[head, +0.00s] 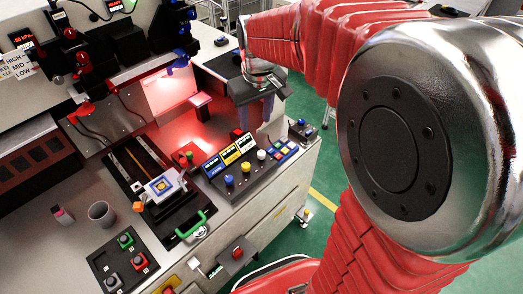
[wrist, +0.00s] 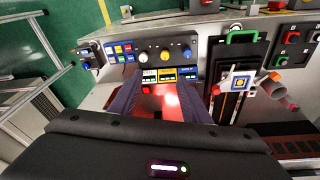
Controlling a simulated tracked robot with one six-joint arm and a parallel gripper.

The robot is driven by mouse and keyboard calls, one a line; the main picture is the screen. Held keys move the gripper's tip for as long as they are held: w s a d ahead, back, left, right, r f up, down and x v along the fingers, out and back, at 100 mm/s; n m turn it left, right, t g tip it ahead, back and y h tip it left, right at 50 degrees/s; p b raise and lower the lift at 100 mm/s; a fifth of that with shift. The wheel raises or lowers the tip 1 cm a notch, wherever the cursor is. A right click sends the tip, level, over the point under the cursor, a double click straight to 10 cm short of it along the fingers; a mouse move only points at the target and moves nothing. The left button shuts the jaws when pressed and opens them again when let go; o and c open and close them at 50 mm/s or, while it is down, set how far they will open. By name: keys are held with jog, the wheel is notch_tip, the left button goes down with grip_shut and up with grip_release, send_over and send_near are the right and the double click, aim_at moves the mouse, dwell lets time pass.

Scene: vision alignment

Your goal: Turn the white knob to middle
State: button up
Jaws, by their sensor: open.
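The white knob (head: 261,155) is at the right end of a row of three knobs on the black control panel (head: 218,192), below the white display. In the wrist view the white knob (wrist: 143,57) is leftmost in the row. Its pointer direction is too small to tell. My gripper (head: 254,113) is open and empty, fingers down, above and behind the panel, apart from the knob. In the wrist view my gripper (wrist: 155,82) has its fingers spread on either side, with the displays between them and the knob just beyond.
The yellow knob (head: 246,167) and blue knob (head: 229,180) stand close beside the white one. Several coloured buttons (head: 284,148) lie to its right. A green handle (head: 190,226), a grey cup (head: 101,213) and a red-lit plate (head: 169,90) are on the bench.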

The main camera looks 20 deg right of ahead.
jog(key=s+a+r+t, duration=0.1)
jog(key=s+a, duration=0.1)
jog(key=s, duration=0.7)
jog(key=s+a+r+m+t, duration=0.1)
jog(key=s+a+r+t, duration=0.1)
jog(key=s, duration=0.7)
jog(key=shift+s+a+r, duration=0.25)
jog(key=shift+s+a, duration=0.05)
jog(key=shift+a, duration=0.5)
jog(key=shift+c, duration=0.6)
jog(key=shift+c, duration=0.7)
jog(key=shift+a, duration=0.1)
jog(key=shift+c, duration=0.2)
